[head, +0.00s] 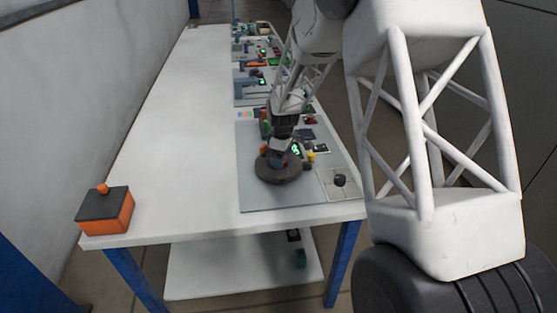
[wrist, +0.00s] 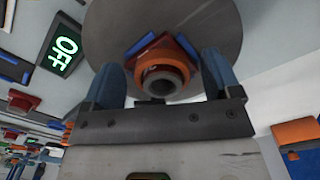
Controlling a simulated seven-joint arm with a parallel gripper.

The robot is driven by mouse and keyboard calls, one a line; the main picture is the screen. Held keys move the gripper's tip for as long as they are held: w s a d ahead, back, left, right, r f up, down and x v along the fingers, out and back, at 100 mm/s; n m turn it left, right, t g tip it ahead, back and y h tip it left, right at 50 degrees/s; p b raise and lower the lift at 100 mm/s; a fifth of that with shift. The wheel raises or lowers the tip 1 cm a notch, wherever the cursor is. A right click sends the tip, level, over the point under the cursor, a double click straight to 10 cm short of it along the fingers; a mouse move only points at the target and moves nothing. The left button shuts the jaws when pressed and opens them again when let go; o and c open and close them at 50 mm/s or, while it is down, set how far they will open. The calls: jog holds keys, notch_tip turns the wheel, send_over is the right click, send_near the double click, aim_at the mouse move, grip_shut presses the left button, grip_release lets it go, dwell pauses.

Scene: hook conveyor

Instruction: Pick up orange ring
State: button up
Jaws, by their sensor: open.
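The orange ring (wrist: 176,58) shows in the wrist view around a grey, hollow-ended post (wrist: 160,84), in front of a large round disc (wrist: 105,30). Blue and red-orange pieces sit beside the ring. My gripper (wrist: 160,78) is open, with one blue finger on each side of the ring and post. A gap shows between each finger and the ring, and nothing is held. In the head view, my gripper (head: 280,160) is over the dark round disc (head: 282,177) on the grey panel; there it largely hides the ring.
An orange box with a dark lid and orange knob (head: 107,212) stands at the table's front left corner. A lit green OFF display (wrist: 65,46) is left of the disc. A black knob (head: 340,180) is to the right.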

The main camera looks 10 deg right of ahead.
jog(key=c, duration=1)
jog(key=shift+r, duration=0.15)
jog(key=shift+r, duration=0.5)
jog(key=shift+s+r, duration=0.15)
jog(key=shift+r, duration=0.45)
jog(key=shift+s+r, duration=0.15)
jog(key=shift+r, duration=0.45)
jog(key=s+r, duration=0.1)
jog(key=s, duration=1.4)
jog(key=shift+s+d+r, duration=0.15)
jog(key=shift+d, duration=0.25)
jog(key=shift+r, duration=0.5)
